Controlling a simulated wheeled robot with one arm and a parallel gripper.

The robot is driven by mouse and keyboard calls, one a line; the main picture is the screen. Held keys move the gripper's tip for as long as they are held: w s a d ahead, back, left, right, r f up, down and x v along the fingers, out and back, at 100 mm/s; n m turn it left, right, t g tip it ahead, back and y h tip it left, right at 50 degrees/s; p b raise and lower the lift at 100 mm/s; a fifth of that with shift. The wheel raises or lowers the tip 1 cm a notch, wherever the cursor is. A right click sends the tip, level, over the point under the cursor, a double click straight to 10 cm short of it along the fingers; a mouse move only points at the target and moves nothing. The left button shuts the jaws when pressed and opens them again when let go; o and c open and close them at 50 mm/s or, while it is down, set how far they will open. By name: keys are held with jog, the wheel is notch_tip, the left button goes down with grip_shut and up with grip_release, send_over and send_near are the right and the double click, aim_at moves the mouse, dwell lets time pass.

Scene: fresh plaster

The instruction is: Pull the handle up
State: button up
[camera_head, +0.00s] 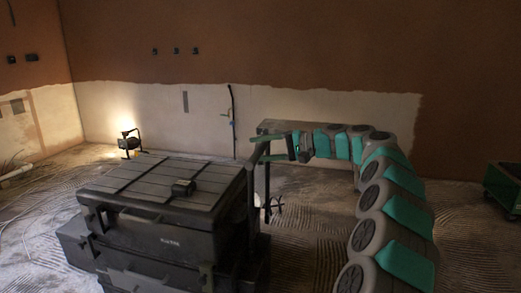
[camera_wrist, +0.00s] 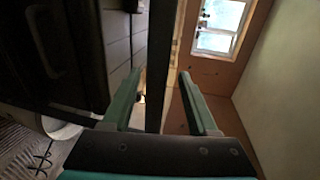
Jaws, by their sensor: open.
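A dark stack of toolboxes (camera_head: 160,235) stands on the floor in the head view, with a slatted lid on top. Its dark handle (camera_head: 258,153) rises at the right side on two posts, with a top bar above the lid's edge. My gripper (camera_head: 272,147) reaches in from the right at the height of the top bar. In the wrist view, the handle bar (camera_wrist: 160,60) runs between the two teal fingers of my gripper (camera_wrist: 161,92). The fingers are open, with a gap visible on each side of the bar. The toolbox stack (camera_wrist: 50,45) fills the left of that view.
A small dark latch (camera_head: 183,188) sits on the lid. A lit work lamp (camera_head: 130,142) stands by the back wall. A green cart (camera_head: 504,187) is at the far right. The floor between my arm and the stack looks mostly clear.

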jog(key=v, duration=0.7)
jog(key=shift+d, duration=0.3)
jog(key=shift+s, duration=0.1)
